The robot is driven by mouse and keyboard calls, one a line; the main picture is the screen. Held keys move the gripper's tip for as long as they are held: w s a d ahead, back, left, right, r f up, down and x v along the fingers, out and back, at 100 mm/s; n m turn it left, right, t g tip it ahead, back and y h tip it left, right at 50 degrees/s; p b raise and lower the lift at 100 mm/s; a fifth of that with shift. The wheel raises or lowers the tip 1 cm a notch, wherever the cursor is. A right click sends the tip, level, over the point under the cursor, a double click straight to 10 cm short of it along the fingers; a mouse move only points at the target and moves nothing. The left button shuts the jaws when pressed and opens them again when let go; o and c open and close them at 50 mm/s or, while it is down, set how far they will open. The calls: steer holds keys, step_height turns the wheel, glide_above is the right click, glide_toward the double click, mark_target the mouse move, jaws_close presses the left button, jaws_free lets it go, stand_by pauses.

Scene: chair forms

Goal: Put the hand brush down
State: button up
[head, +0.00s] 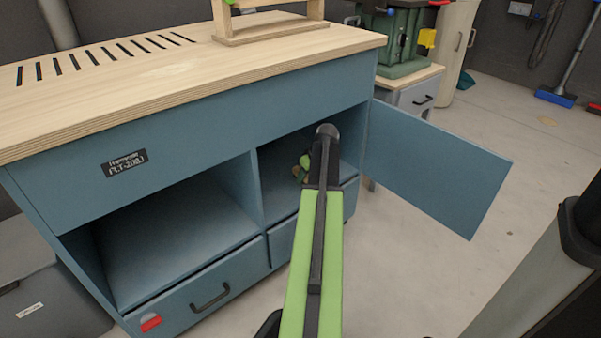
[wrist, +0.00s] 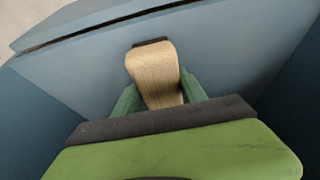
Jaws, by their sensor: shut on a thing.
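My gripper (wrist: 158,88) is shut on the hand brush (wrist: 153,66). In the wrist view the brush shows as a pale wooden body between the green fingers, with a narrow dark strip at its far end. In the head view my arm reaches into the right compartment of the blue cabinet (head: 200,115), and the gripper (head: 303,168) is partly hidden behind the wrist. The brush is mostly hidden there. I cannot tell whether it touches the compartment's surface.
The cabinet's door (head: 435,165) stands open on the right. The left compartment (head: 170,240) is empty, with drawers (head: 210,297) below. A slotted wooden worktop (head: 190,75) covers the cabinet. A green machine (head: 405,40) stands behind on the right. Grey floor (head: 400,270) is clear below the door.

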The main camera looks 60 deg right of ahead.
steer(key=w, duration=0.2)
steer(key=w+d, duration=0.1)
steer(key=w, duration=0.1)
steer(key=shift+d, duration=0.2)
steer(key=shift+s+a+f+b, duration=0.1)
steer(key=shift+f+b, duration=0.85)
steer(key=shift+r, duration=0.2)
steer(key=shift+f, duration=0.2)
steer(key=o, duration=1.5)
steer(key=shift+r, duration=0.15)
